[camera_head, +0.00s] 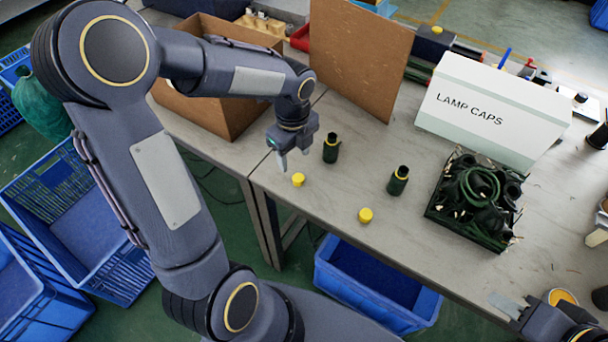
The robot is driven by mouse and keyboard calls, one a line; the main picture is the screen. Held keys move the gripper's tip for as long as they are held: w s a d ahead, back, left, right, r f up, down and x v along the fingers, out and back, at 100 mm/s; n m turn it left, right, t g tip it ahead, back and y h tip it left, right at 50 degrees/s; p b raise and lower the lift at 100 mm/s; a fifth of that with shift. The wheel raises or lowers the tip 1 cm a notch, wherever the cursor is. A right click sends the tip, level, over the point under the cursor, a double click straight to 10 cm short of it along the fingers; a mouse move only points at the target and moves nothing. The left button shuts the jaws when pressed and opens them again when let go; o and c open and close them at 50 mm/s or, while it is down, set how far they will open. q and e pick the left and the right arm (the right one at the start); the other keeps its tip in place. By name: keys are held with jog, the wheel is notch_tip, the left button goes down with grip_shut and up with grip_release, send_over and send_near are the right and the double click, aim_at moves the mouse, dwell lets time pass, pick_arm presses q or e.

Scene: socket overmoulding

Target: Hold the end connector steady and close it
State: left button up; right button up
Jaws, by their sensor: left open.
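Two dark green connectors stand upright on the grey table: one (331,149) near my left gripper and one (398,182) further right. A small yellow cap (298,180) lies in front of the first, and another yellow cap (365,215) lies in front of the second. Both caps are apart from the connectors. My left gripper (294,160) is open and empty, just above and behind the nearer-left cap and left of the first connector. My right gripper (503,303) is low at the right, away from both connectors; its finger gap is not clear.
A black tray (432,213) of dark green cables and parts stands to the right. Behind are a white "LAMP CAPS" box (490,108), an upright brown board (362,55) and a cardboard box (250,118). A blue crate (425,310) is below the table's front edge.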

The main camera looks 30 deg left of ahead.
aim_at(298, 177)
pick_arm(q)
jog(key=shift+f, duration=1.3)
jog(key=shift+d+f, duration=0.1)
jog(key=f, duration=0.5)
jog(key=shift+w+d+b, duration=0.1)
jog(key=shift+d+b, duration=0.2)
jog(key=shift+b, duration=0.1)
jog(key=c, duration=1)
jog(key=shift+c, duration=0.2)
jog(key=shift+r, duration=0.1)
